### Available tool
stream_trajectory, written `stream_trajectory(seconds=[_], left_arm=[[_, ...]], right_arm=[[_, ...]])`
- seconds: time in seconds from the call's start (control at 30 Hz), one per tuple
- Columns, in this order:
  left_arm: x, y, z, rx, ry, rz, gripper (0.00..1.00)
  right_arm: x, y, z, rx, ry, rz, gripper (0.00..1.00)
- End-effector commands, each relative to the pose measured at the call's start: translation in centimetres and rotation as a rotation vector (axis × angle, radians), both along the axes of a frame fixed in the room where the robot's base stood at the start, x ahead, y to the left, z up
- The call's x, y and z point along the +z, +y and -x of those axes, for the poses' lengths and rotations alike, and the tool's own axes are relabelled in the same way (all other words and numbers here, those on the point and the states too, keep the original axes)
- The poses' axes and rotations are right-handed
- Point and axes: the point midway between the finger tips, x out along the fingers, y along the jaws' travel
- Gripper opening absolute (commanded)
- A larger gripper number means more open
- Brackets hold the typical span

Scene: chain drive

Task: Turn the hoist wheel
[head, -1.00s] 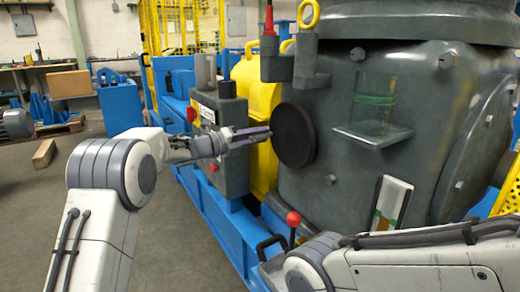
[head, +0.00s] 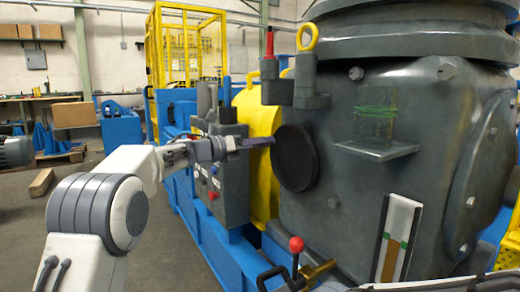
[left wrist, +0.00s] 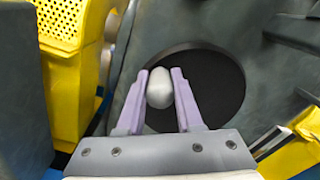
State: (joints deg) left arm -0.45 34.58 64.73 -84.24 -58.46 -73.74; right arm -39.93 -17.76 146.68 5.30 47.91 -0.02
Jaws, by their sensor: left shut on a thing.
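The wheel is a black round disc (head: 295,158) on the front of the large grey housing. It also shows as a dark disc (left wrist: 212,88) behind the fingers in the left wrist view. A smooth silver-grey knob (left wrist: 160,90) sits between the two pale purple fingers of my left gripper (left wrist: 159,73). The gripper is shut on this knob, in front of the disc. In the head view my left gripper (head: 266,141) reaches in from the left to the disc's upper left edge. How the knob joins the disc is hidden. My right gripper is not in view.
A grey control box (head: 222,175) and a yellow cover (head: 262,120) stand close left of the disc. A red-knobbed lever (head: 296,245) rises below it. A small shelf (head: 377,150) juts out at right. Open floor lies at left.

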Motion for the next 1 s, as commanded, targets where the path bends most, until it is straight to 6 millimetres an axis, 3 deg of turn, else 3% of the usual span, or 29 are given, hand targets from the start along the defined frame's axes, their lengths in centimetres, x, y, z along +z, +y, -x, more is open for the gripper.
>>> stream_trajectory(seconds=[0.5,0.53,0.6,1.0], left_arm=[[0.39,-0.16,0.28,-0.008,-0.019,-0.009,0.0],[0.39,-0.16,0.28,-0.008,-0.018,-0.008,0.42],[0.37,-0.17,0.28,-0.007,-0.018,-0.008,0.64],[0.31,0.5,0.47,-0.002,-0.017,-0.009,0.64]], right_arm=[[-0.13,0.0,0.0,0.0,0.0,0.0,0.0],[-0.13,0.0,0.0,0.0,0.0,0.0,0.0],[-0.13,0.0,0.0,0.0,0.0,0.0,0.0],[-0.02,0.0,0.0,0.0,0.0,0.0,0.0]])
